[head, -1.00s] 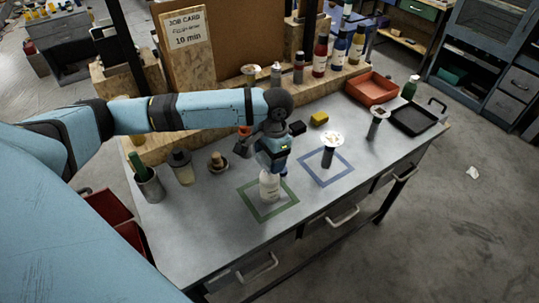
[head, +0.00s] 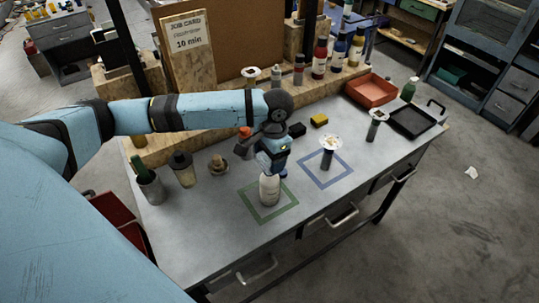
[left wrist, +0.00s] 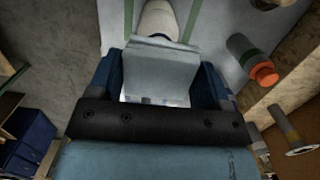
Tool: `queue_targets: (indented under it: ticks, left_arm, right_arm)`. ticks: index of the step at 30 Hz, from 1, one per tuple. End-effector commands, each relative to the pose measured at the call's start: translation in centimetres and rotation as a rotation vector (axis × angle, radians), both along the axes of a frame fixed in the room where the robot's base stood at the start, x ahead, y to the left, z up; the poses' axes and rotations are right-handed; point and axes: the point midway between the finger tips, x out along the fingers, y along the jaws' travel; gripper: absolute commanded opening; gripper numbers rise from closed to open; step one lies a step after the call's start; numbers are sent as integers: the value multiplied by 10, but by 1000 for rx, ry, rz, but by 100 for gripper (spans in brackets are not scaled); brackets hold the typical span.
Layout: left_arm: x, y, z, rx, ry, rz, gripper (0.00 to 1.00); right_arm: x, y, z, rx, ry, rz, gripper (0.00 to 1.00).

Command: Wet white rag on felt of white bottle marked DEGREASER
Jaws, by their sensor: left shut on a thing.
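A white bottle (head: 269,189) stands inside the green square outline on the bench. Its label cannot be read, and its top is hidden by my gripper. In the left wrist view the bottle (left wrist: 157,18) shows just beyond the fingertips. My left gripper (head: 273,169) is directly above the bottle, pointing down. It is shut on a pale, flat cloth-like piece, which looks like the white rag (left wrist: 160,74), between its blue fingers in the wrist view. Whether the rag touches the bottle's felt top is hidden. My right gripper is not in view.
A yellow block (head: 319,120), red tray (head: 371,89) and black tray (head: 412,122) stand behind. Jars (head: 183,169) stand left. The bench front is clear.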

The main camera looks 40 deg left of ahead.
Motion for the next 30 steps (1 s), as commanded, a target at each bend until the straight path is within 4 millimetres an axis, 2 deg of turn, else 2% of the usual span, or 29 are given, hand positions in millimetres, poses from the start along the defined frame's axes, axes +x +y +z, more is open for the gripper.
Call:
queue_targets:
  ticks: [1,14,23,30]
  left_arm:
    - [0,0,9,0,0,0,53]
    - [0,0,38,0,-1,0,53]
    - [1,0,57,-1,-3,1,53]
    - [1,0,58,-1,-2,1,53]
  right_arm:
    - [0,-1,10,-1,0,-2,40]
    - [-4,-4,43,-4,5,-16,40]
    - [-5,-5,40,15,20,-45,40]
    - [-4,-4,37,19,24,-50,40]
